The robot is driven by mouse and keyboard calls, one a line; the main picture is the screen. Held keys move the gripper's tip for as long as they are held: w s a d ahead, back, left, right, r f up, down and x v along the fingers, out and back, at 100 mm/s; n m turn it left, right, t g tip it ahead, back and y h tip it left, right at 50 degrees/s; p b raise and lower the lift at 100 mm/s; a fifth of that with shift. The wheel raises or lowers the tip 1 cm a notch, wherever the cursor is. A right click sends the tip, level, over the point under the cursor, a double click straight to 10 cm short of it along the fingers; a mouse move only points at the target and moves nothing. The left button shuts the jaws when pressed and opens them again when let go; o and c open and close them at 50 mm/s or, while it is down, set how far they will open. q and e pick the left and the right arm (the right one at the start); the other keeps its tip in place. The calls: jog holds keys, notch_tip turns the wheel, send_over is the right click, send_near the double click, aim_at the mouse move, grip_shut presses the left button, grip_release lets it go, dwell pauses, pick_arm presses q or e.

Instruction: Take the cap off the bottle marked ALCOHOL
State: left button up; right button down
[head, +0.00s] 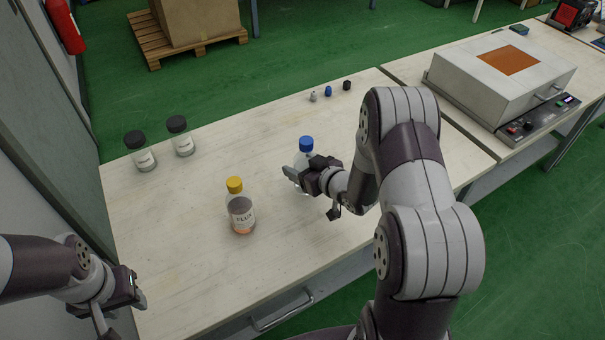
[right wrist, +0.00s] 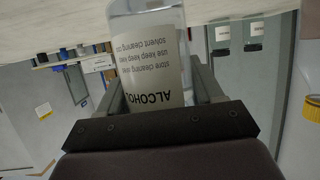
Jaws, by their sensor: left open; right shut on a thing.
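The clear ALCOHOL bottle with a blue cap (head: 306,143) stands on the white table, its cap on. My right gripper (head: 302,180) is shut on the bottle's body from the right side. The right wrist view shows the label of the ALCOHOL bottle (right wrist: 155,65) upside down between the fingers. The bottle's lower part is partly hidden by my gripper in the head view. My left gripper (head: 122,318) is open and empty at the lower left, by the table's front left corner, away from the bottle.
A FLUX bottle with a yellow cap (head: 240,210) stands left of the ALCOHOL bottle. Two black-capped jars (head: 144,155) (head: 181,138) stand at the back left. Several small caps (head: 328,91) lie at the back edge. A grey box device (head: 500,75) is at the right. The table's left front is clear.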

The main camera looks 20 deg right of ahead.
notch_tip(320, 180, down, 3)
jog(key=shift+w+r, duration=0.1)
jog(key=shift+r, duration=0.05)
jog(key=shift+c, duration=0.8)
grip_release()
